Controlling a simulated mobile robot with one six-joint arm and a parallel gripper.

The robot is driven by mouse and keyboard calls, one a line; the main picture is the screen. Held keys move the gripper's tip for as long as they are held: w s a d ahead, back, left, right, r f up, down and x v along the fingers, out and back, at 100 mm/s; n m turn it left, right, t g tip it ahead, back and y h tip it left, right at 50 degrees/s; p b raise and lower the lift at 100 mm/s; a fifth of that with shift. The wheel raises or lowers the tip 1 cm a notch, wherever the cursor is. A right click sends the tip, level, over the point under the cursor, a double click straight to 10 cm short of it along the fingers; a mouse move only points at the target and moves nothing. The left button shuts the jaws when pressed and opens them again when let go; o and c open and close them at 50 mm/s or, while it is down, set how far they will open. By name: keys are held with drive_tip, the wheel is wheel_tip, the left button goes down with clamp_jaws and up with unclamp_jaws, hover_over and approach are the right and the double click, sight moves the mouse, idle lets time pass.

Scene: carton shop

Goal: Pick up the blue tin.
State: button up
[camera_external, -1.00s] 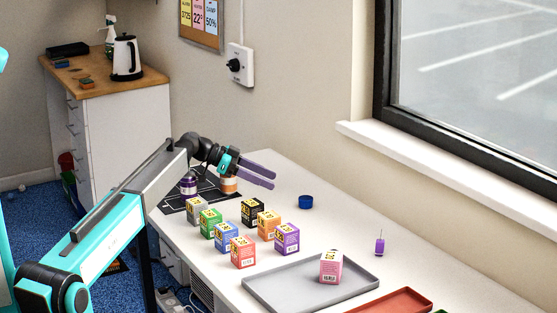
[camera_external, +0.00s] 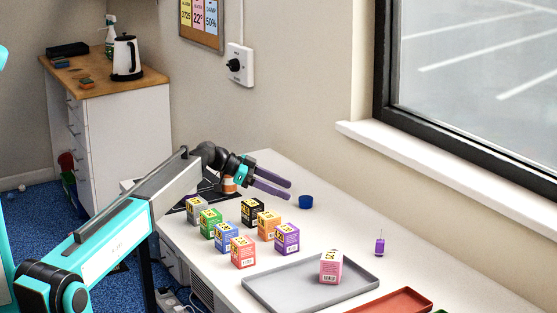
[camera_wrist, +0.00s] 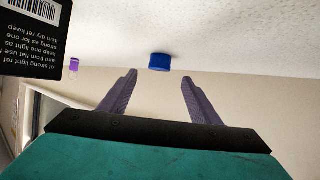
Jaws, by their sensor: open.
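The blue tin (camera_external: 306,202) is a small round tin standing on the white table near the wall, to the right of the black carton. My gripper (camera_external: 288,190) is open and empty, with its purple fingers pointing right toward the tin, a little short of it. In the wrist view the blue tin (camera_wrist: 160,62) shows beyond the fingertips, roughly between the two fingers of my gripper (camera_wrist: 158,80). The tin is apart from both fingers.
Several small coloured cartons stand in front of my gripper, including a black one (camera_external: 252,211) and a purple one (camera_external: 287,238). A grey tray (camera_external: 270,290) holds a pink carton (camera_external: 331,267). A purple tagged item (camera_external: 379,246) stands at right. Table around the tin is clear.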

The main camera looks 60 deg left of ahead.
sight(305, 198)
drive_tip(key=shift+x, duration=1.65)
drive_tip(key=shift+p+x, duration=0.95)
drive_tip(key=shift+x, duration=1.65)
drive_tip(key=shift+r, duration=0.1)
drive_tip(key=c, duration=1.1)
